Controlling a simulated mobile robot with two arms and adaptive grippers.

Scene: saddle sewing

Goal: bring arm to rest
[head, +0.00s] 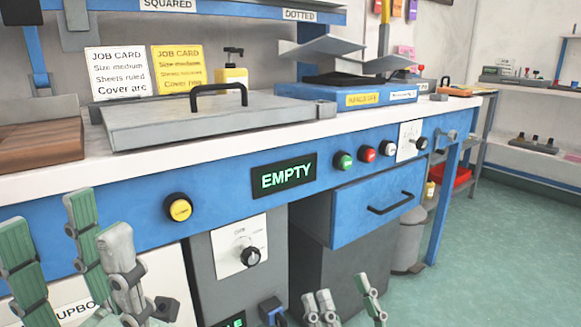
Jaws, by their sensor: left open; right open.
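My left gripper (66,235) is at the lower left, in front of the bench's blue front panel. Its green and grey fingers point up and stand apart, with nothing between them. My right gripper (341,293) is at the bottom middle, lower in the picture, in front of the grey cabinet under the drawer. Its fingers are spread and empty. Only the fingers and a little of each hand show; the rest of both arms is out of view or cut off by the bottom edge.
The white bench top (290,128) carries a grey lidded tray (180,120), a yellow bottle (232,78), job cards and a blue machine (300,91). A display (283,178) reads EMPTY. A blue drawer (352,222) is shut. Open green floor (500,250) lies right.

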